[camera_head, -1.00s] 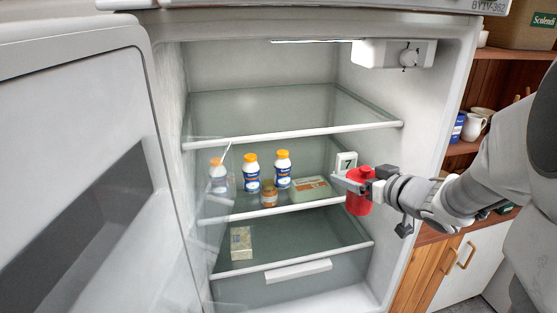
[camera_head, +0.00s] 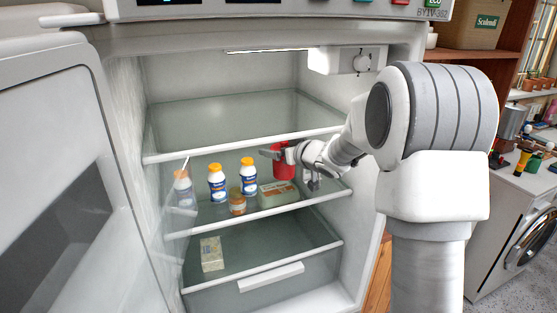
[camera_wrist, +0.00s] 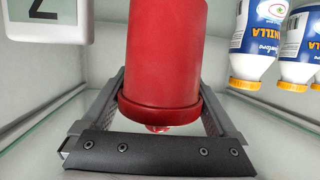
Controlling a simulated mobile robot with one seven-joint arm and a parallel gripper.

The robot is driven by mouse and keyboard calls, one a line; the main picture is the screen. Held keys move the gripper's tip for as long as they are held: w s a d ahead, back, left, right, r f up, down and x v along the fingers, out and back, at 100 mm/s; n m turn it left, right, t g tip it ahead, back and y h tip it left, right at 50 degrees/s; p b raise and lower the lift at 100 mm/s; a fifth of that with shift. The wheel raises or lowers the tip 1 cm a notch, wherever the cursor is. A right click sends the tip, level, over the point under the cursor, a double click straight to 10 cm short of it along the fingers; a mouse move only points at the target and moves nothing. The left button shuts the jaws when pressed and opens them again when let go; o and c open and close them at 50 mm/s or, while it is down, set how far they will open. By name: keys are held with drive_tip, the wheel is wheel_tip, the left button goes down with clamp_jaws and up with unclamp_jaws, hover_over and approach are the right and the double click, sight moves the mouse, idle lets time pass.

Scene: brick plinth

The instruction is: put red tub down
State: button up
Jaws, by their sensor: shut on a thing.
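The red tub (camera_head: 284,168) is in my gripper (camera_head: 277,153), inside the open fridge at the right of the middle shelf level. My gripper is shut on the tub. In the wrist view the red tub (camera_wrist: 165,60) fills the middle between the two fingers of my gripper (camera_wrist: 160,115), and the wrist picture appears upside down. The middle glass shelf (camera_head: 240,221) lies beneath. I cannot tell whether the tub touches the shelf.
A green and tan box (camera_head: 279,194) sits just in front of the tub. White bottles with orange caps (camera_head: 217,182) and a small brown jar (camera_head: 237,203) stand to the left. A small carton (camera_head: 211,254) lies on the shelf below.

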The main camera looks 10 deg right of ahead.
drive_tip(key=shift+f+b, duration=0.35)
drive_tip(key=shift+f, duration=1.4)
drive_tip(key=shift+f, duration=0.2)
drive_tip(key=o, duration=1.2)
drive_tip(key=shift+o, duration=0.2)
